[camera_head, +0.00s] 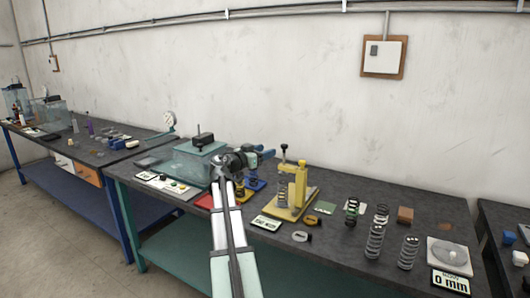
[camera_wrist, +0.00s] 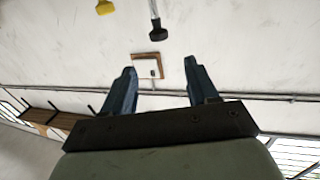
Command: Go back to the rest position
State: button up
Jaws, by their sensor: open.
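My gripper (camera_head: 269,153) is at the end of my arm, raised over the middle of the dark workbench (camera_head: 338,249). It points to the right, just left of the yellow spring stand (camera_head: 300,188). In the wrist view my gripper (camera_wrist: 160,68) shows two blue fingers spread apart. Nothing is between them; the wall and a wall box (camera_wrist: 147,67) show behind the gap.
Several metal springs (camera_head: 375,241) stand at the right of the bench. A clear glass tank (camera_head: 187,165) is at the left. A second bench (camera_head: 70,147) stands further left. Space above the right side is free.

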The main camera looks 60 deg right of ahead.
dwell(0.3)
